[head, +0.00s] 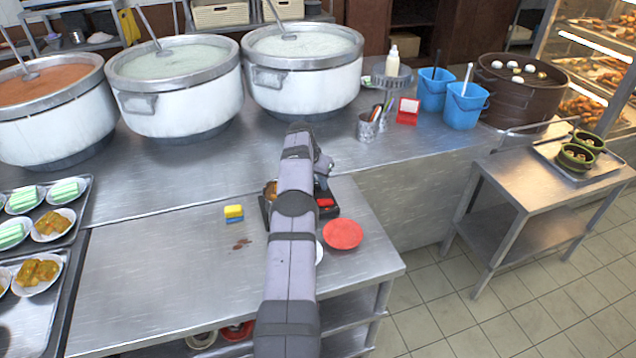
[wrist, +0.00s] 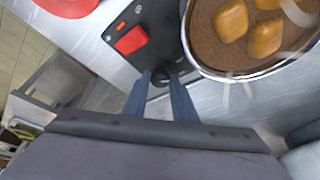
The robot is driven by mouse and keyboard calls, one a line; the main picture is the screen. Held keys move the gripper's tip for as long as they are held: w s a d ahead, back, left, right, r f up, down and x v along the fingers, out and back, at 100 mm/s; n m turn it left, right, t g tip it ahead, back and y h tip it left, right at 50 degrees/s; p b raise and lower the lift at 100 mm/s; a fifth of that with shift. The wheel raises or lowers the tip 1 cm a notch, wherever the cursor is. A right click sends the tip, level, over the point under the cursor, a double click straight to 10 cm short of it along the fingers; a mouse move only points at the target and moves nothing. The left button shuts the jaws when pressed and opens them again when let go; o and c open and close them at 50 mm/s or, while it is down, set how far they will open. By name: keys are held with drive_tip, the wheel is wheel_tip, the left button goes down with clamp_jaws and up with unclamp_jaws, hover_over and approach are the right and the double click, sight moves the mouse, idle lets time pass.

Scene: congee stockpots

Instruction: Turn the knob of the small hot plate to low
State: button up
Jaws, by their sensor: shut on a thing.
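The small hot plate shows in the wrist view as a dark panel (wrist: 150,30) with a red switch (wrist: 131,40) on it. In the head view the hot plate (head: 331,211) is largely hidden behind my arm. The black knob (wrist: 160,78) is at the panel's edge in the wrist view, between the tips of my gripper (wrist: 161,82). My gripper is shut on the knob. Which setting the knob points to cannot be made out. A pan of brown food with golden pieces (wrist: 243,72) sits on the hot plate, right beside the fingers.
A red round plate (head: 342,234) lies right of the hot plate, near the table edge. A yellow and blue sponge (head: 233,212) and a brown spill (head: 242,244) lie to the left. Large stockpots (head: 305,80) stand behind. The table's front left (head: 160,290) is clear.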

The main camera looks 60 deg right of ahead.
drive_tip(key=o, duration=1)
drive_tip(key=shift+o, duration=0.2)
drive_tip(key=shift+r, duration=0.2)
drive_tip(key=b+v, duration=0.3)
drive_tip(key=v, duration=0.4)
drive_tip(key=shift+a+f, duration=0.1)
drive_tip(key=shift+a, duration=0.05)
